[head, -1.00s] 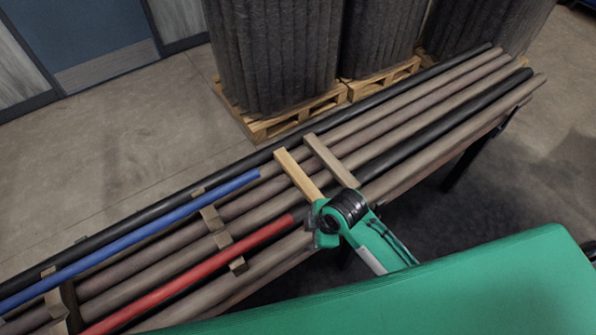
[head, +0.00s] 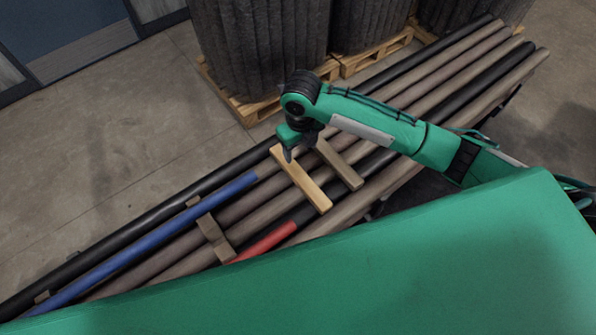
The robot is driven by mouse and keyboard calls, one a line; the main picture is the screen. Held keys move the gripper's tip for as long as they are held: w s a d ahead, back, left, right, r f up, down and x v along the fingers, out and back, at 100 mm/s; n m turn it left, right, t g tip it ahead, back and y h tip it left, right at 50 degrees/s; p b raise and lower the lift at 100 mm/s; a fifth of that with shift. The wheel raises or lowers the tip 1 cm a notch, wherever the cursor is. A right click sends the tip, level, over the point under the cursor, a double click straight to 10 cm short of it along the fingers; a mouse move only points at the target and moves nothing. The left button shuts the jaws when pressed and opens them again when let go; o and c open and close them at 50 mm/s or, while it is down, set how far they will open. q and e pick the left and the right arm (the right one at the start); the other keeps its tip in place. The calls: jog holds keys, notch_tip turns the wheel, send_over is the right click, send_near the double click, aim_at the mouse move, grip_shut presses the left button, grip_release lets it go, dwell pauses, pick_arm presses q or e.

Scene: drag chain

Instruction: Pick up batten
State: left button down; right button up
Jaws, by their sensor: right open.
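A pale wooden batten (head: 302,180) lies across the row of long pipes in the middle of the head view. A darker, grey-brown batten (head: 342,166) lies just to its right, nearly parallel. Another dark batten (head: 211,230) lies further left. My right gripper (head: 289,153) is over the far end of the pale batten and points down. Its jaws are open, and its fingers partly hide that end. I cannot tell whether the fingers touch the wood. My left gripper is not in view.
The pipes (head: 440,88) run from lower left to upper right, including a blue one (head: 180,215) and a red one (head: 268,240). Pallets (head: 262,107) with tall dark rolls (head: 262,45) stand behind. Floor at the left is clear.

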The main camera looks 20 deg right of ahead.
jog(key=p, duration=0.2)
send_over(300, 175)
notch_tip(300, 175, down, 8)
jog(key=shift+r, duration=0.1)
jog(key=shift+f, duration=0.5)
notch_tip(300, 175, down, 3)
jog(key=shift+a+f+p, duration=0.1)
jog(key=shift+f+p, duration=0.05)
jog(key=shift+p, duration=0.85)
jog(key=shift+f, duration=0.5)
jog(key=c, duration=1.1)
jog(key=shift+r, duration=0.1)
jog(key=shift+c, duration=0.2)
